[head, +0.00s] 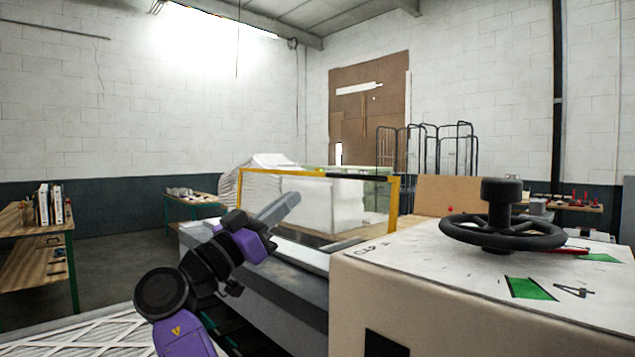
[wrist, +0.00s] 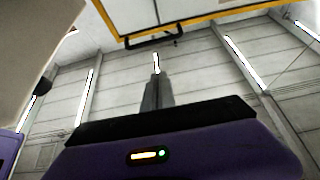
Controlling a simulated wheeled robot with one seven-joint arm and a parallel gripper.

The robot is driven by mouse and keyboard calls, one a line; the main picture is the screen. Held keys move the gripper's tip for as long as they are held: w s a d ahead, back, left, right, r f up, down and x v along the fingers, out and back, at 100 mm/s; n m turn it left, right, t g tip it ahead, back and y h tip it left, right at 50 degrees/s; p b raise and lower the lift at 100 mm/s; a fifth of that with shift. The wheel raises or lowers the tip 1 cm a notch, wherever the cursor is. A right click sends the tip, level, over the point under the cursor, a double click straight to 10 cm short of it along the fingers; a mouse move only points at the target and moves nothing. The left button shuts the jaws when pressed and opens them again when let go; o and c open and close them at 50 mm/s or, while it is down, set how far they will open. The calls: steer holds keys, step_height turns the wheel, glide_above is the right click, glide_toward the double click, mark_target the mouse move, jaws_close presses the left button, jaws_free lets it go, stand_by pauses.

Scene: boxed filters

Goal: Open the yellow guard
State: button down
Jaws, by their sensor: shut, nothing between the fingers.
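The yellow guard (head: 393,208) is a yellow frame around a clear panel, standing upright over a grey machine bed in the head view. A dark strip shows on the right part of its top bar. My gripper (head: 289,202) is in front of the guard, its grey fingers shut and empty, pointing up and right. In the head view they overlap the panel's lower left part. In the wrist view the guard's frame (wrist: 105,17) crosses the top, with a black handle-like bar (wrist: 152,40) beyond the fingertips (wrist: 157,76). A gap shows between fingertips and bar.
A large beige box (head: 430,305) with a black handwheel (head: 500,232) on top stands close at the right. The grey machine bed (head: 275,290) runs below my gripper. White stacked material (head: 335,205) shows behind the guard. A wooden bench (head: 25,215) stands far left.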

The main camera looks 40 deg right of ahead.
steer(key=f+p+x, duration=0.1)
steer(key=p+x, duration=0.1)
steer(key=x, duration=0.4)
steer(key=d+f+p+x, duration=0.1)
steer(key=p+x, duration=0.1)
steer(key=x, duration=0.5)
steer(key=shift+w+d+f+p, duration=0.15)
steer(key=shift+w+f+p, duration=0.05)
steer(key=shift+f+p, duration=0.1)
